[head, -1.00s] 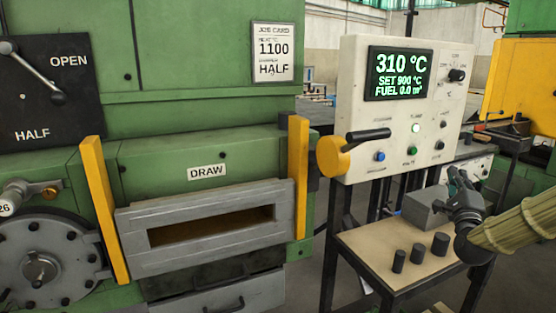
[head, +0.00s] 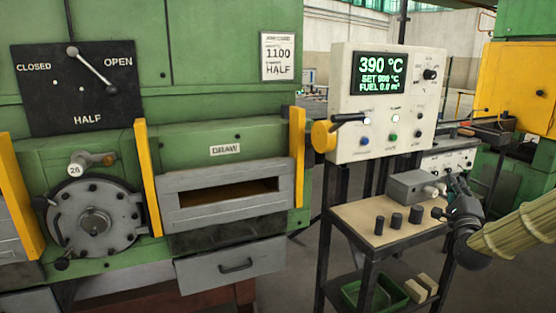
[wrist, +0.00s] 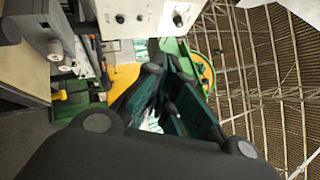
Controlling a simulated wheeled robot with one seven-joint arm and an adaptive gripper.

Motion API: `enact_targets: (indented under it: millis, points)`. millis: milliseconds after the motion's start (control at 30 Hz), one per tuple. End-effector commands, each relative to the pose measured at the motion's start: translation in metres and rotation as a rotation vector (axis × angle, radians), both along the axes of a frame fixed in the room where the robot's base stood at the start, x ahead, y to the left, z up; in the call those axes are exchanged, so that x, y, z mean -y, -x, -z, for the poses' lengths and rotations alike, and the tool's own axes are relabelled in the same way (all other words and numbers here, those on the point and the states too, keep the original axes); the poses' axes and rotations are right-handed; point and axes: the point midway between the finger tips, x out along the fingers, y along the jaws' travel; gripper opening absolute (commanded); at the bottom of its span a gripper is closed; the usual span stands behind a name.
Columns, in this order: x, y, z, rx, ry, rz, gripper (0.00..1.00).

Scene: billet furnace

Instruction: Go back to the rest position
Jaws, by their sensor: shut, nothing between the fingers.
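My gripper (head: 457,182) shows at the right of the head view, shut and empty, at the end of my sleeved arm. It appears in front of the right end of a small workbench (head: 350,222); whether it touches anything there I cannot tell. In the wrist view its dark fingers (wrist: 165,85) come together near the middle, with the white control panel (wrist: 140,15) beyond at the top and roof beams at the right.
The green furnace stands at left with a draw door (head: 222,196), yellow posts and a damper lever (head: 92,68) near OPEN. The control panel (head: 388,125) reads 390 °C, set 900. A grey box (head: 413,187) and dark cylinders (head: 397,220) sit on the workbench. Floor shows between furnace and bench.

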Motion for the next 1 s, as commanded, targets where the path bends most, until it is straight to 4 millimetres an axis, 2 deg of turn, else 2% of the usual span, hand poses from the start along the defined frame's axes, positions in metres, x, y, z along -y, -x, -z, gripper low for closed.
enact_targets:
  millis: [267,467,567,767,867,1000]
  points:
    - [-0.029,-0.002,0.054,-0.156,0.094,-0.008,0.0]
    - [-0.061,0.002,0.111,-0.316,0.199,-0.029,0.0]
    - [-0.082,0.01,0.154,-0.432,0.278,-0.05,0.0]
    - [-0.131,0.044,0.253,-0.696,0.481,-0.13,0.0]
    - [-0.154,0.07,0.3,-0.821,0.585,-0.184,0.0]
    - [-0.182,0.113,0.362,-0.985,0.732,-0.276,0.0]
